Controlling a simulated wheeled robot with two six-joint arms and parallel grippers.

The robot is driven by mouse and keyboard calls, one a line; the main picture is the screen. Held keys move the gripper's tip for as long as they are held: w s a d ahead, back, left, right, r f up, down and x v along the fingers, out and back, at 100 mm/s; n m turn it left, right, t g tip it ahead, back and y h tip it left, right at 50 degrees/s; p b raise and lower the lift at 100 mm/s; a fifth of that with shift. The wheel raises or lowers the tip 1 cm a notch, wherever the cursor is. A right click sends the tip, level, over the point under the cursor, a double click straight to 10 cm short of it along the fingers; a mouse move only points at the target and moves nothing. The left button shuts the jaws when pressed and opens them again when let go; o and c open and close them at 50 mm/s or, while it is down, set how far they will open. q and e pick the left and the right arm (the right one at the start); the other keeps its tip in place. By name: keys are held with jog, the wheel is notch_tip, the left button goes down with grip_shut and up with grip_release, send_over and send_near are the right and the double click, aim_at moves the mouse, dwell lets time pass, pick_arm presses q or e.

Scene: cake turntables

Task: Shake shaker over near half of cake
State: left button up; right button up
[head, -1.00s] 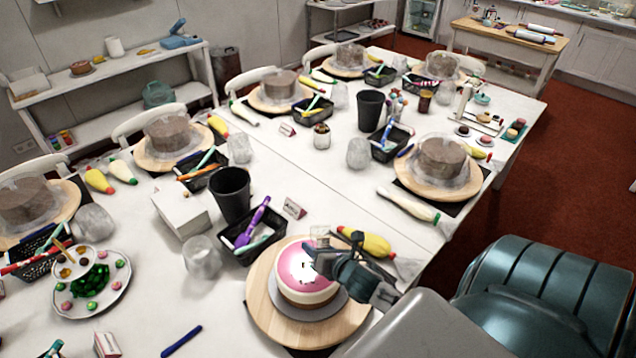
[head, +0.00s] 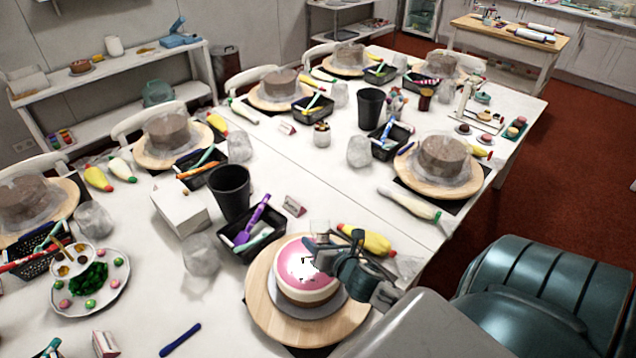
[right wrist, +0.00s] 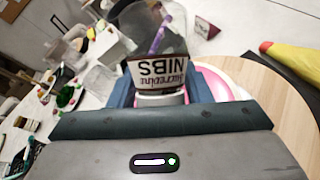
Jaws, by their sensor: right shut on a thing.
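The cake (head: 293,287) has a pink top with a white patch, a pale band and a brown lower side. It sits on a round wooden turntable (head: 262,312) at the front of the table. My right gripper (head: 322,246) is above the cake's right rear part, shut on the shaker (head: 320,228). In the right wrist view, the shaker (right wrist: 157,72) sits between the fingers and its label reads "NIBS" upside down. A few small dark specks show on the cake top near the gripper. The gripper hides part of the cake top. My left gripper is not in view.
A black tray with pens (head: 255,240), a clear crumpled bag or cup (head: 200,255) and a black cup (head: 231,192) stand left of and behind the cake. A yellow piping bag (head: 368,240) lies behind the gripper.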

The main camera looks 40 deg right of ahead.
jog(key=shift+w+d+r, duration=0.15)
jog(key=shift+r, duration=0.2)
jog(key=shift+s+a+f, duration=0.35)
jog(key=shift+f, duration=0.25)
jog(key=shift+t+b, duration=0.3)
jog(key=shift+b, duration=0.7)
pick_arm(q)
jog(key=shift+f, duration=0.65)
pick_arm(e)
jog(key=shift+r, duration=0.1)
jog(key=shift+r, duration=0.1)
